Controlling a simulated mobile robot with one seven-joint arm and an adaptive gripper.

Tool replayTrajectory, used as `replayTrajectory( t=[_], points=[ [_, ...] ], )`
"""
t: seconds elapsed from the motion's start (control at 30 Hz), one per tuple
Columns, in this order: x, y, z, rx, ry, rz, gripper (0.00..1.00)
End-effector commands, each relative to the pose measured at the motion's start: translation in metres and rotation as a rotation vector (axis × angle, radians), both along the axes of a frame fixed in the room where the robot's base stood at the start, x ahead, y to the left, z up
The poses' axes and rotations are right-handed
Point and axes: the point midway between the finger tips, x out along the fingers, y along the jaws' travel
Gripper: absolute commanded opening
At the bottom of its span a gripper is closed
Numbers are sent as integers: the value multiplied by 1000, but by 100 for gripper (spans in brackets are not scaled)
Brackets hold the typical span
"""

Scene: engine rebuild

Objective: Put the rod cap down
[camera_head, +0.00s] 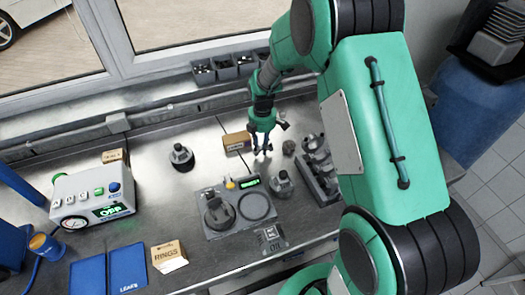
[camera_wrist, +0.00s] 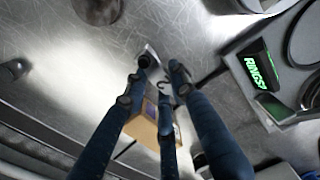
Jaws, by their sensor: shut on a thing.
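My gripper (camera_head: 262,150) points down over the middle of the metal bench (camera_head: 150,195), in front of a small cardboard box (camera_head: 237,141). In the wrist view its slim dark fingers (camera_wrist: 162,72) are drawn close together at the tips. A small dark curved piece, probably the rod cap (camera_wrist: 184,89), shows between the fingers; they partly hide it. I cannot make out the rod cap in the head view. Whether it touches the bench is not clear.
A grey fixture (camera_head: 238,226) with round recesses and a green display (camera_head: 250,183) lies in front. A piston-like part (camera_head: 281,184) and a dark block (camera_head: 318,170) stand to the right. Another piston-like part (camera_head: 182,158) stands left, with bare bench around it.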

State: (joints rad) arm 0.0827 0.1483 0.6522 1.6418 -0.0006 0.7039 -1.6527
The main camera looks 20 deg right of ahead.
Motion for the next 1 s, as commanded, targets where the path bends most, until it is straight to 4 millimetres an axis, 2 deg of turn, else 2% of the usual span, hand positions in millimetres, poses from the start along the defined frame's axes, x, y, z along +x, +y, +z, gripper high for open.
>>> replayTrajectory(
  t=[0.03,0.2,0.7,0.73,0.8,0.83,1.0],
  points=[
    [-1,0,-9,0,2,0,0],
    [0,0,-26,0,0,0,0],
    [0,0,-32,0,0,0,0],
    [0,0,-33,0,0,0,27],
    [0,0,-32,0,0,0,41],
    [0,0,-32,0,0,0,44],
    [0,0,-32,0,0,0,44]
  ],
)
